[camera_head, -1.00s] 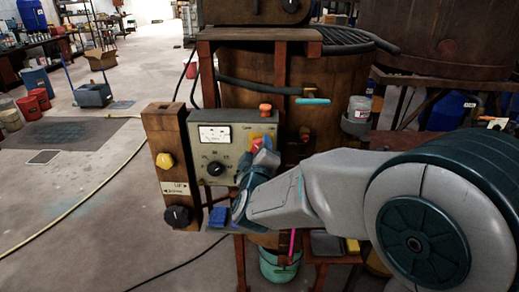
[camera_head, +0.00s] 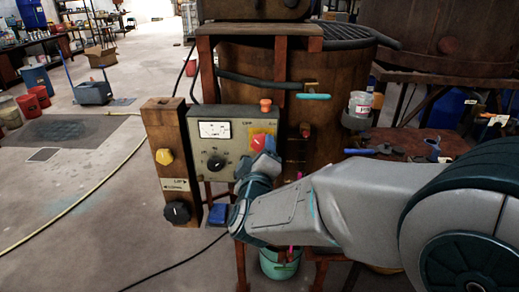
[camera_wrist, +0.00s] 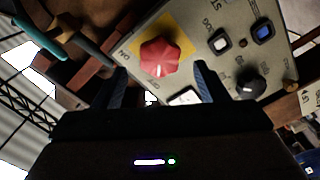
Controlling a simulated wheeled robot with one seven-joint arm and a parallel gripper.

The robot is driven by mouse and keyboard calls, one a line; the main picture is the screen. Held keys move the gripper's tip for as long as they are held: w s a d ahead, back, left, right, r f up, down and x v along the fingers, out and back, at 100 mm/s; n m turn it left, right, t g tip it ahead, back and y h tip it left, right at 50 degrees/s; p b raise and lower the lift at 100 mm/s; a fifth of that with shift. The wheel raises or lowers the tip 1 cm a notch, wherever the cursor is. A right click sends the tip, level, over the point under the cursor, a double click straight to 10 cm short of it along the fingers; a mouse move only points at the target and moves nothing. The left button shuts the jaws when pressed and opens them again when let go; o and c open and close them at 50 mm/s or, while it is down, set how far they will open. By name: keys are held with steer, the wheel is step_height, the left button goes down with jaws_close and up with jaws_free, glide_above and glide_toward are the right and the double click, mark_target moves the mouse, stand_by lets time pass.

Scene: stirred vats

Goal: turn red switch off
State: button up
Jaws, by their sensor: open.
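The red switch (camera_head: 258,142) is a faceted knob on a yellow plate at the right of the grey control panel (camera_head: 222,178). In the wrist view the red switch (camera_wrist: 159,57) shows just beyond and between my fingertips, on its yellow plate (camera_wrist: 180,38). My gripper (camera_wrist: 160,80) is open with nothing between its fingers. In the head view my wrist is at the panel's right edge, and the fingers are mostly hidden. I cannot tell whether a finger touches the knob.
A wooden post (camera_head: 173,130) with a yellow knob (camera_head: 164,157) stands to the left. A cyan-handled valve (camera_head: 313,97) sits on the vat behind.

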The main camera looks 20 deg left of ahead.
steer(key=b+v, duration=0.1)
steer(key=v, duration=0.8)
steer(key=shift+s, duration=0.4)
steer(key=shift+d, duration=0.1)
steer(key=w+d+f+m+g, duration=0.1)
steer(key=d+f+m+g, duration=0.25)
steer(key=d, duration=0.25)
steer(key=w+d+f+m+g, duration=0.1)
steer(key=d+f+m+g, duration=0.1)
steer(key=d+f+g, duration=0.3)
steer(key=s+d+f+m+g+h, duration=0.1)
steer(key=s+d+m+g+h, duration=0.1)
steer(key=s+d, duration=0.4)
steer(key=s+d+f+m+g+h, duration=0.1)
steer(key=s+d+m+g, duration=0.3)
steer(key=d, duration=0.8)
steer(key=shift+s+m+h, duration=0.5)
steer(key=shift+s+m, duration=0.55)
steer(key=shift+d+f, duration=0.1)
